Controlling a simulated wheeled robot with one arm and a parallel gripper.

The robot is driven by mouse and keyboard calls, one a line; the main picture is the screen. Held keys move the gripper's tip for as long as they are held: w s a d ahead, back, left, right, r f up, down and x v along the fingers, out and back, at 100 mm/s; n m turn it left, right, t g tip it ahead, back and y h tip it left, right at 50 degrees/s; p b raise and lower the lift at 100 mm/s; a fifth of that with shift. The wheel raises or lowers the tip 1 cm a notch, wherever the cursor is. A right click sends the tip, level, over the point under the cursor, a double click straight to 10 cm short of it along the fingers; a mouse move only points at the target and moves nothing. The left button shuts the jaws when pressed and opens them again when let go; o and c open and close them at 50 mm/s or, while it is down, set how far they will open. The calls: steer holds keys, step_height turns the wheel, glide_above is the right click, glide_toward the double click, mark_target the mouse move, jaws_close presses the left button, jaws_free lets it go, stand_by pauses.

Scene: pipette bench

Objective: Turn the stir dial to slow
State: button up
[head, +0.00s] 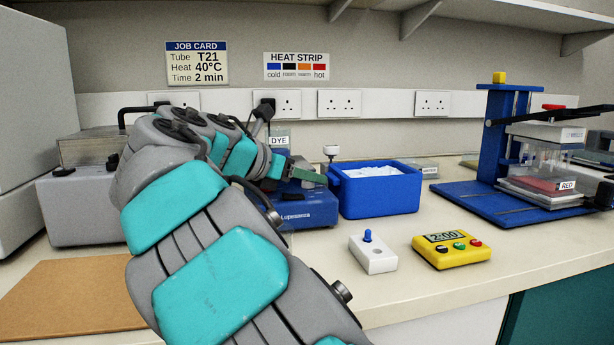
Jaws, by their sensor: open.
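No dial marked "stir" or "slow" can be read in the head view. A blue device (305,207) with white lettering stands at the back centre, partly hidden behind my arm; any dial on its covered part is hidden. A small white box (373,256) with an upright blue knob (367,236) sits on the bench to its front right; I cannot tell whether this is the stir dial. My gripper (308,173) is above the blue device, largely hidden by my own wrist. It is open, and I see nothing held in it.
A blue tub (378,194) with white contents stands right of the device. A yellow timer (451,249) reading 2:00 is at front right. A blue stand (490,200) holds a clear container. A brown board (70,300) lies at left. Bench around the white box is clear.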

steer(key=shift+v, duration=3.9)
steer(key=shift+c, duration=0.2)
